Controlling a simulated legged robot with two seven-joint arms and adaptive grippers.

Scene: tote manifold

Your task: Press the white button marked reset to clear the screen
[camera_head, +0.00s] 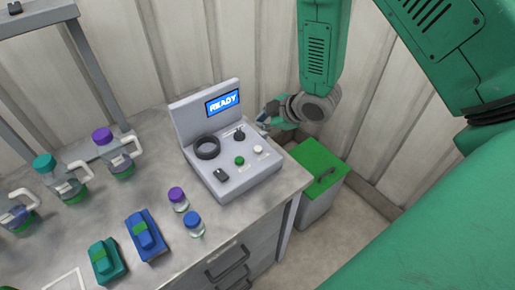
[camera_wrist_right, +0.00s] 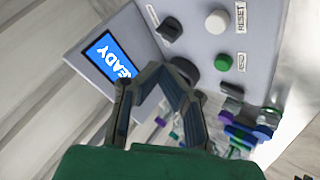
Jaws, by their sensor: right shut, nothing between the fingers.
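The grey control console (camera_head: 185,113) stands on the bench, its blue screen (camera_head: 223,102) reading READY. The white button (camera_head: 258,149) is on the right of its sloped face. In the right wrist view the white button (camera_wrist_right: 217,22) sits beside a RESET label (camera_wrist_right: 240,16). My right gripper (camera_head: 267,121) is shut and empty, just off the console's right side, behind the white button. My left gripper is out of view.
A green button (camera_head: 239,160), black knob (camera_head: 239,135), black ring (camera_head: 207,148) and black switch (camera_head: 220,174) share the console face. Bottles, jugs and blue and green cases stand left and in front. A green-lidded bin (camera_head: 315,203) stands right of the bench.

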